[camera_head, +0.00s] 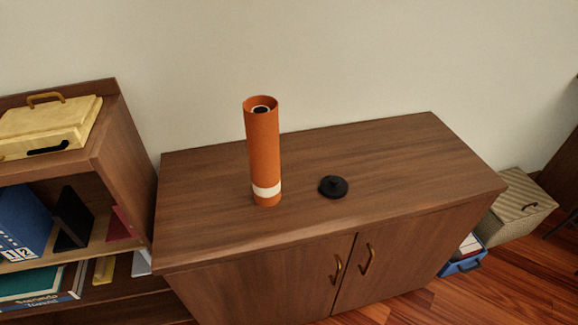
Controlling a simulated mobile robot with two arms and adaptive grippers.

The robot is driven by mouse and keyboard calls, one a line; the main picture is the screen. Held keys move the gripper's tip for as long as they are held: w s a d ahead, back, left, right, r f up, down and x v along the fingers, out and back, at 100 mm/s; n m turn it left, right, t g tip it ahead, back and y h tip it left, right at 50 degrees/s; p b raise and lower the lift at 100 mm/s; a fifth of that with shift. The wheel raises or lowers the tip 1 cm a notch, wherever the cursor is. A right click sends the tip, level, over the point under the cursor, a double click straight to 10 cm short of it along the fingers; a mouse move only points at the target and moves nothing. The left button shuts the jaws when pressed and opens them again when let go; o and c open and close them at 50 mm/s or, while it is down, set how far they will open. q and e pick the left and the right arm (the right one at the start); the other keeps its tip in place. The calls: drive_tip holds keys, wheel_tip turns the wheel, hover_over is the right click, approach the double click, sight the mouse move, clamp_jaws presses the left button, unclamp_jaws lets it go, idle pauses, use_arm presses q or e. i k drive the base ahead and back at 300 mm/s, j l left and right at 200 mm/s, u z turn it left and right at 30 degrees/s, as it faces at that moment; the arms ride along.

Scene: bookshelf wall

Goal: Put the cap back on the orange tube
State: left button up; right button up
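An orange tube (263,155) stands upright on top of the brown wooden cabinet (400,160), left of its middle. Its top end is open, with something dark and white visible inside. A white band runs around it near the bottom. A round black cap (333,187) with a small raised knob lies flat on the cabinet top, to the right of the tube and apart from it. Neither of my grippers is in view.
The cabinet top is otherwise clear. A taller shelf with books (22,225) and a yellow case (48,125) stands at the left. A wall is behind. A beige box (518,208) and a blue bin (463,262) sit on the floor at right.

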sight(262, 130)
drive_tip(key=l+u, duration=0.15)
drive_tip(key=u, duration=0.3)
drive_tip(key=l+u, duration=0.2)
drive_tip(key=u, duration=0.3)
drive_tip(key=l+u, duration=0.2)
drive_tip(key=u, duration=0.25)
drive_tip(key=k+l+u, duration=0.15)
drive_tip(key=l, duration=0.3)
drive_tip(key=k+l+u, duration=0.1)
drive_tip(key=l, duration=0.35)
drive_tip(key=k+l+u, duration=0.15)
drive_tip(key=l, duration=0.25)
drive_tip(key=k+l+u, duration=0.1)
drive_tip(key=l, duration=0.3)
drive_tip(key=k+l+u, duration=0.15)
drive_tip(key=l, duration=0.25)
drive_tip(key=k, duration=0.1)
